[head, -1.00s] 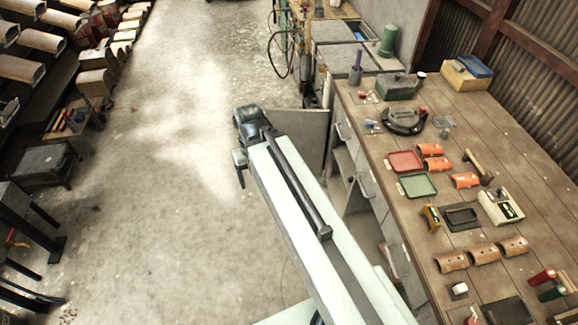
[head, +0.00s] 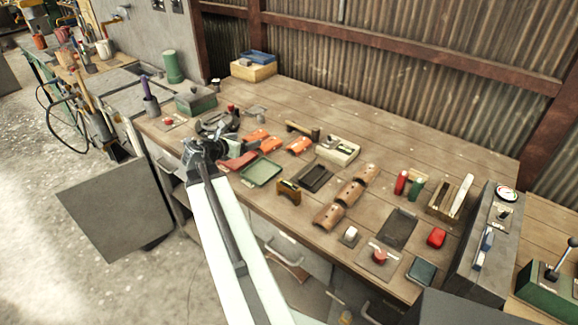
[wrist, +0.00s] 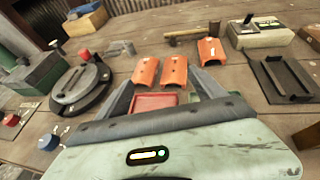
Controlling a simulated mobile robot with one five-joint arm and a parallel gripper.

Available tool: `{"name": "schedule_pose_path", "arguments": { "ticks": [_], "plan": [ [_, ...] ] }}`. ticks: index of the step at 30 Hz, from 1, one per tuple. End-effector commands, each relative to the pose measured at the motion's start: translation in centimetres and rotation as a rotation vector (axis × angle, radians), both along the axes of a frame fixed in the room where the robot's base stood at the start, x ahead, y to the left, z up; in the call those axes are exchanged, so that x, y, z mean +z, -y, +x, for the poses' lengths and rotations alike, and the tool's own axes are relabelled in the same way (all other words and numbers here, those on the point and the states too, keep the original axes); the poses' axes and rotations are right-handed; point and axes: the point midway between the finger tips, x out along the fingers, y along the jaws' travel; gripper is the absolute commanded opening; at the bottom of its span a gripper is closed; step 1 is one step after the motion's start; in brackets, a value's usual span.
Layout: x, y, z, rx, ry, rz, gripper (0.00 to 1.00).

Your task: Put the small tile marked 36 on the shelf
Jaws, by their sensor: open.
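Three small orange curved tiles lie on the bench in the head view: a left one (head: 256,136), a middle one (head: 272,144) and a right one (head: 299,145). The wrist view shows them ahead of my gripper (wrist: 163,80): two side by side (wrist: 145,71) (wrist: 174,70) and one farther right (wrist: 210,51). They carry small marks that I cannot read, so I cannot tell which is 36. My gripper is open and empty, above the bench's front edge near the red tray (wrist: 155,101). I cannot make out the shelf for certain.
A green tray (head: 261,172) lies beside the red one. Several brown tiles (head: 350,193) lie farther right. A round dark clamp-like tool (wrist: 75,87) and a green box (wrist: 30,75) stand left. A hammer (head: 302,129) lies behind the tiles. Bare bench shows toward the back wall.

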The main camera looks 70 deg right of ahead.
Motion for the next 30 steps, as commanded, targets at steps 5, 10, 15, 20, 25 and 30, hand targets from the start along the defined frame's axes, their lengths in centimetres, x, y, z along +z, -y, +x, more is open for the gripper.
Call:
{"name": "schedule_pose_path", "arguments": {
  "ticks": [5, 10, 15, 20, 25, 30],
  "plan": [
    [-4.9, 6.0, -9.9, -0.166, -0.001, -0.002, 0.78],
    [-5.0, 7.1, -12.3, -0.204, 0.0, 0.0, 0.78],
    [-5.4, 8.0, -12.4, -0.206, 0.001, 0.0, 0.78],
    [-6.0, 9.5, -12.7, -0.203, 0.002, 0.0, 0.78],
    [-6.2, 10.3, -13.0, -0.205, 0.002, 0.0, 0.78],
    [-7.1, 13.2, -13.7, -0.206, 0.001, 0.0, 0.78]
  ]
}}
